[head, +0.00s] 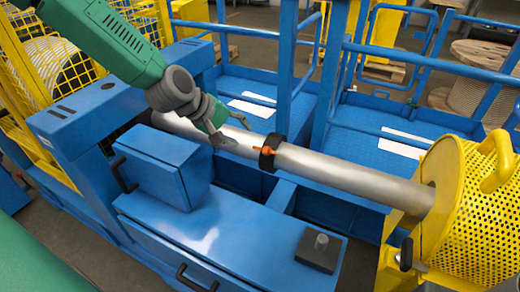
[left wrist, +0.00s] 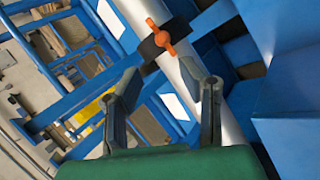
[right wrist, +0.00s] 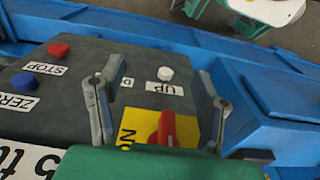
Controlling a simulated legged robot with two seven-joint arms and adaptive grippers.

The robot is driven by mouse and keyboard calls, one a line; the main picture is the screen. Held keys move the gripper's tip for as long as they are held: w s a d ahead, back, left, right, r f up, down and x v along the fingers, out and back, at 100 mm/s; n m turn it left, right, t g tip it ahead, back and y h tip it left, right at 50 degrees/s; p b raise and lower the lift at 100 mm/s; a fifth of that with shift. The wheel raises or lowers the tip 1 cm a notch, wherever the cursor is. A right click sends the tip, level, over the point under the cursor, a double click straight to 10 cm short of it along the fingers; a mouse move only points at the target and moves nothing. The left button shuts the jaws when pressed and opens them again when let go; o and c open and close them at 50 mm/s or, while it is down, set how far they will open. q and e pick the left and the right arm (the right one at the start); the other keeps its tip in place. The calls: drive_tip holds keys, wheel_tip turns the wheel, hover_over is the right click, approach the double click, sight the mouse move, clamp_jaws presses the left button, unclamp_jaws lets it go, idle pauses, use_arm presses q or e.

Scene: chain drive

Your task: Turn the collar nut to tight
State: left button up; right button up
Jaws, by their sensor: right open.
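The collar nut (head: 272,143) is a black ring with an orange handle, around a silver shaft (head: 340,172) in the head view. It also shows at the top of the left wrist view (left wrist: 151,46), its orange handle (left wrist: 158,38) lying across it. My left gripper (head: 229,130) is at the shaft, to the left of the collar and apart from it. Its fingers are spread and empty in the left wrist view (left wrist: 160,82). My right gripper (right wrist: 155,92) is open over a dark control box (right wrist: 95,65) in the right wrist view, with nothing visibly held.
A yellow perforated guard (head: 475,210) surrounds the shaft's right end. A blue cabinet (head: 215,230) with a dark block (head: 318,252) stands in front. Blue railings (head: 330,80) stand behind. The control box has a red knob (right wrist: 167,130) and a white button (right wrist: 165,73).

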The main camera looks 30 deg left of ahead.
sight(265, 151)
use_arm(q)
drive_tip(key=x, duration=0.7)
drive_tip(key=b+x, duration=0.1)
drive_tip(key=x, duration=0.3)
drive_tip(key=shift+a+f, duration=0.15)
drive_tip(key=shift+a, duration=0.2)
drive_tip(key=shift+w+d+f, duration=0.25)
drive_tip(key=shift+d, duration=0.1)
drive_tip(key=shift+a, duration=0.2)
clamp_jaws()
drive_tip(key=shift+r+m+p, duration=0.1)
drive_tip(key=shift+m+p, duration=0.2)
drive_tip(key=shift+p, duration=0.05)
drive_tip(key=shift+d, duration=0.1)
